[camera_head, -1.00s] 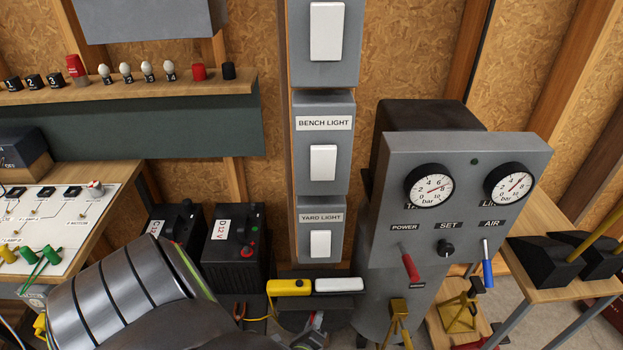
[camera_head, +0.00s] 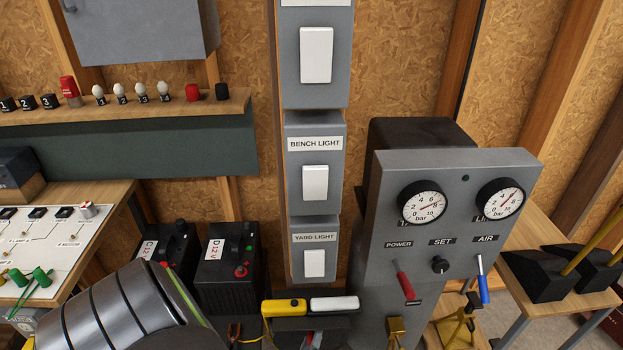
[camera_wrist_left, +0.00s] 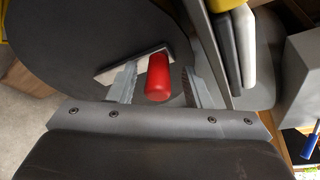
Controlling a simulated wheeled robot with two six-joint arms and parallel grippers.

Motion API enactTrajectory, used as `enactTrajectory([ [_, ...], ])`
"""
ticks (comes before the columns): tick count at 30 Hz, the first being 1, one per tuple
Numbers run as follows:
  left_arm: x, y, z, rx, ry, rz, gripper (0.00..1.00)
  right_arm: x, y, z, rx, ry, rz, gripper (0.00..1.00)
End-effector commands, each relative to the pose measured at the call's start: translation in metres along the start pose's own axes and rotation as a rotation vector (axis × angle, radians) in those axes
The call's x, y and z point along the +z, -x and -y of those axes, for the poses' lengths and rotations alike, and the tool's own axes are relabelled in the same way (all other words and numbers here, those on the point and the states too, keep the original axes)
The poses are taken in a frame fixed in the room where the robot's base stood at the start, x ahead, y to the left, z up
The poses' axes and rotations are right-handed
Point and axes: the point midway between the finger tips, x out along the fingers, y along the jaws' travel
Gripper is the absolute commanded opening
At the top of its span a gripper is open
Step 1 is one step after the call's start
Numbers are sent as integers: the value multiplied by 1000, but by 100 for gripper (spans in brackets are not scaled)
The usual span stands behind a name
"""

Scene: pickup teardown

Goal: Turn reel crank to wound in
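The crank's red handle (camera_wrist_left: 158,78) stands between the two fingers of my left gripper (camera_wrist_left: 160,86) in the left wrist view. The fingers are open, with a small gap on each side of the handle. A pale flat bar (camera_wrist_left: 118,70), perhaps the crank arm, lies behind it across the reel's dark round face (camera_wrist_left: 75,45). In the head view the dark reel (camera_head: 340,323) is at the bottom centre, below a yellow block and a white block. My left arm covers the lower left, and the gripper is mostly hidden at the bottom edge. My right gripper is not in view.
The yellow block (camera_head: 284,306) and white block (camera_head: 334,303) sit close above the reel. A grey gauge panel (camera_head: 450,215) with red and blue levers stands to the right. Black batteries (camera_head: 228,255) stand behind my left arm. Light switches (camera_head: 315,182) are above.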

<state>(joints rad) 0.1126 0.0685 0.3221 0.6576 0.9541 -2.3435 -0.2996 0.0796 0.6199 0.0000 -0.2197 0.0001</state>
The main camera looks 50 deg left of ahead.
Motion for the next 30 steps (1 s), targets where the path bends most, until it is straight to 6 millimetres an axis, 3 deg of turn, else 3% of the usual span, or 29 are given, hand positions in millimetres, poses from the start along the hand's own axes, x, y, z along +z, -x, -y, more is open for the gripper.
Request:
enactTrajectory([
  [1, 4, -7, 7, -17, 0, 10, 43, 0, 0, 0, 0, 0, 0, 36],
  [8, 4, -7, 6, -17, 0, 10, 43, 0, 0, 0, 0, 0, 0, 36],
  [13, 5, 8, 7, -14, 0, 8, 43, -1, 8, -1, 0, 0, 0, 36],
  [30, 1, 143, 2, -2, 0, 1, 43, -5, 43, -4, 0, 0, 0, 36],
])
